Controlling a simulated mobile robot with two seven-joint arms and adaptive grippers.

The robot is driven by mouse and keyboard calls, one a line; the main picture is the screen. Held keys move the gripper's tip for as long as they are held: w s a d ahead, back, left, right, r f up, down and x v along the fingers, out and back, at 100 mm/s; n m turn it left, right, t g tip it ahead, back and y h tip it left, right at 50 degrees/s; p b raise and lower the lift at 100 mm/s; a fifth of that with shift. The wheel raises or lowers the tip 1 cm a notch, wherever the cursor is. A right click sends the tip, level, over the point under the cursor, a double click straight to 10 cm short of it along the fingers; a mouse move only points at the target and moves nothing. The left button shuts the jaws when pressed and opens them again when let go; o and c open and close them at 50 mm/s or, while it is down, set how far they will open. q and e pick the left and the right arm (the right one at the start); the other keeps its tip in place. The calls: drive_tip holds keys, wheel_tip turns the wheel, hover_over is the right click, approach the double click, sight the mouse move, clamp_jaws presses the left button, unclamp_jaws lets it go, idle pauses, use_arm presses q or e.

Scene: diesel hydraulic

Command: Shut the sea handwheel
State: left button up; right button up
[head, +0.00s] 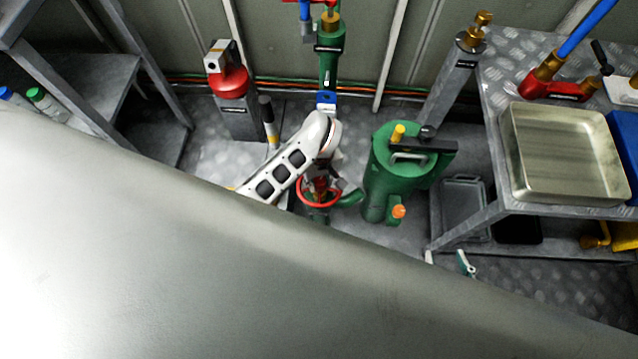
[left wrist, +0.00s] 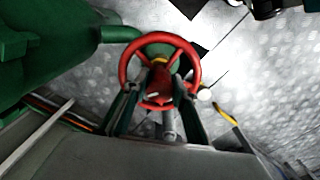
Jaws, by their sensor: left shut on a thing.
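The red handwheel (head: 318,207) sits on a green valve body low between the green filter housing and the wall. In the left wrist view the handwheel (left wrist: 160,36) shows nearly face on, with a yellow-marked hub in its middle. My left gripper (head: 322,178) reaches down onto the handwheel from above. In the left wrist view the two fingers of my left gripper (left wrist: 159,88) lie at the near part of the wheel, on either side of a red piece by the hub. Their exact contact is partly hidden. My right gripper is in neither view.
The green housing (head: 386,185) stands close to the right of the wheel. A green pipe (head: 328,70) rises behind it. A red-capped grey post (head: 230,88) stands to the left. A bench with a metal tray (head: 507,160) is at the right.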

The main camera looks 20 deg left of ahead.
use_arm(q)
drive_tip(key=m, duration=0.4)
drive_tip(key=a+f+m, duration=0.1)
drive_tip(key=m, duration=0.1)
drive_tip(key=shift+s, duration=0.15)
drive_tip(key=shift+d+m, duration=0.2)
drive_tip(key=shift+m, duration=0.4)
drive_tip(key=shift+s, duration=0.1)
drive_tip(key=o, duration=1)
drive_tip(key=shift+d, duration=0.1)
drive_tip(key=shift+w+d+r, duration=0.1)
drive_tip(key=shift+w+r, duration=0.05)
drive_tip(key=shift+w, duration=0.05)
